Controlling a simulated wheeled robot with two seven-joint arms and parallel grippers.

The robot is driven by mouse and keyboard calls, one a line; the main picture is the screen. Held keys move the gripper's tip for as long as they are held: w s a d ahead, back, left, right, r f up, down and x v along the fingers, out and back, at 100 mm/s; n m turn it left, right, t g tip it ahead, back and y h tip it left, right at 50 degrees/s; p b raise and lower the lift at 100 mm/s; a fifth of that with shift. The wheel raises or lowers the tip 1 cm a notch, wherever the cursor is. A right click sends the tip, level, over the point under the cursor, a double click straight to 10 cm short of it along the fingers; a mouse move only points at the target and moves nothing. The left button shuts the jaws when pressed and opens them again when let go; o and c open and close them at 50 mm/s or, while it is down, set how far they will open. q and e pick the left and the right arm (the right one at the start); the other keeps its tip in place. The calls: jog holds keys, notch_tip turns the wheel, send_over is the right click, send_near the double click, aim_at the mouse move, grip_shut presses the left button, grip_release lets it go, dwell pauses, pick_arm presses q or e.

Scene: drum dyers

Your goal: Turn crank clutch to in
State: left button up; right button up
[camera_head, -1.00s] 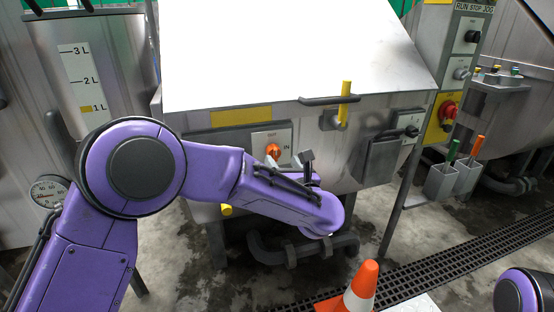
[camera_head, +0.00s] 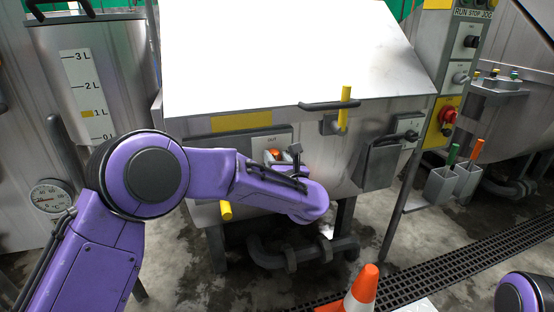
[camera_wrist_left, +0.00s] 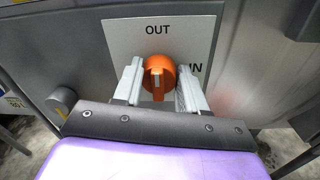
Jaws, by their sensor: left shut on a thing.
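The crank clutch is an orange knob (camera_head: 274,154) on a pale plate on the front of the steel drum dyer. It also shows in the left wrist view (camera_wrist_left: 158,74), with OUT printed above it and IN to its right. Its ridge stands roughly upright in that view, in line with OUT rather than IN. My left gripper (camera_wrist_left: 160,86) is shut on the knob, one finger on each side. In the head view my left wrist (camera_head: 310,202) hides part of the plate, including the IN label. My right gripper is out of view.
A yellow lever (camera_head: 345,107) stands up to the right of the plate. A yellow-ended part (camera_head: 226,210) sticks out below my left forearm. A grey box (camera_head: 378,165) hangs farther right. An orange and white cone (camera_head: 362,290) stands on the floor in front.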

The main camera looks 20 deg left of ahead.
pick_arm(q)
jog(key=shift+m, duration=0.3)
jog(key=m+p, duration=0.1)
jog(key=m, duration=0.2)
jog(key=shift+d+m, duration=0.1)
jog(key=shift+m, duration=0.3)
jog(key=m+p, duration=0.1)
jog(key=m, duration=0.3)
jog(key=shift+m, duration=0.3)
jog(key=m+p, duration=0.2)
jog(key=m, duration=0.2)
jog(key=shift+m+t, duration=0.3)
jog(key=shift+t, duration=0.1)
jog(key=shift+f+m+p, duration=0.2)
jog(key=shift+m+p, duration=1.1)
jog(key=shift+m, duration=1.1)
jog(key=o, duration=1.1)
jog(key=shift+w+f, duration=0.1)
jog(key=shift+c, duration=0.2)
jog(key=v, duration=1)
jog(key=shift+s+b, duration=0.3)
jog(key=shift+b, duration=0.05)
